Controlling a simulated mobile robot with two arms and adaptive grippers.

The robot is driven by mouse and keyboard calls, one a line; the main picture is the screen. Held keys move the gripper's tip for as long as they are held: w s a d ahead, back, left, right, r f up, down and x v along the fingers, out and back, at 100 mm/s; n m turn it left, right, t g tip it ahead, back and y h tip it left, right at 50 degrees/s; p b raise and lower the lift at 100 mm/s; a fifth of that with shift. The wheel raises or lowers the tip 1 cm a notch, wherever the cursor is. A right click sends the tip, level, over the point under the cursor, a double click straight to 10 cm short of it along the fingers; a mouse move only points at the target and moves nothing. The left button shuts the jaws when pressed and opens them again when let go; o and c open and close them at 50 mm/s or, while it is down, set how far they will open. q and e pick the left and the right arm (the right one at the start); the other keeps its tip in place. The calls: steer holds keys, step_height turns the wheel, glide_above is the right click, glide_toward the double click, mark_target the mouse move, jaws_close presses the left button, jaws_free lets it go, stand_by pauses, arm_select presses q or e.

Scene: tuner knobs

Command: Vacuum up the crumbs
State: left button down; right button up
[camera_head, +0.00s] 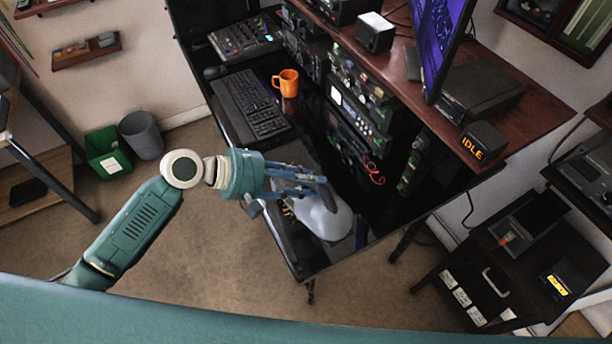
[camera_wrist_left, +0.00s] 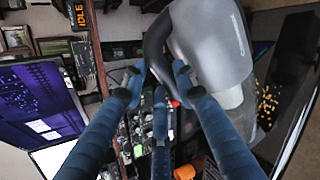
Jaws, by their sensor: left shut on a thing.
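A grey handheld vacuum (camera_head: 326,218) is held over the near end of the black desk. In the left wrist view its light grey body (camera_wrist_left: 212,42) fills the top right, with its dark handle (camera_wrist_left: 153,45) between my fingers. My left gripper (camera_head: 318,188) is shut on this handle; its blue fingers also show in the left wrist view (camera_wrist_left: 158,82). Small orange-yellow crumbs (camera_wrist_left: 267,106) lie scattered on a dark surface beside the vacuum's nozzle end. In the head view only a few crumbs (camera_head: 287,209) show beneath the gripper; the vacuum and fingers hide others. My right gripper is not seen.
A black keyboard (camera_head: 250,105) and an orange mug (camera_head: 287,82) stand farther back on the desk. Radio racks (camera_head: 360,110) and a monitor (camera_head: 440,40) on a raised shelf line its right side. A green bin (camera_head: 108,153) and a grey bin (camera_head: 142,135) stand on the floor.

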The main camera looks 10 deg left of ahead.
mark_target(326, 200)
arm_select(q)
steer(key=shift+w+r, duration=0.1)
steer(key=shift+r, duration=0.15)
steer(key=shift+s+d+r+p, duration=0.1)
steer(key=shift+s+d+p, duration=0.35)
steer(key=shift+s+p, duration=0.2)
steer(key=shift+s+d+p, duration=0.4)
steer(key=shift+s+p, duration=0.2)
steer(key=shift+s+d+p, duration=0.7)
steer(key=shift+s+p, duration=0.05)
steer(key=shift+s, duration=0.3)
steer(key=shift+s+d+f, duration=0.2)
steer(key=shift+s+d, duration=0.15)
steer(key=shift+s, duration=0.15)
steer(key=shift+s+d, duration=0.65)
steer(key=shift+s, duration=0.3)
steer(key=shift+s+d, duration=0.6)
steer(key=shift+s, duration=0.3)
steer(key=shift+w, duration=0.1)
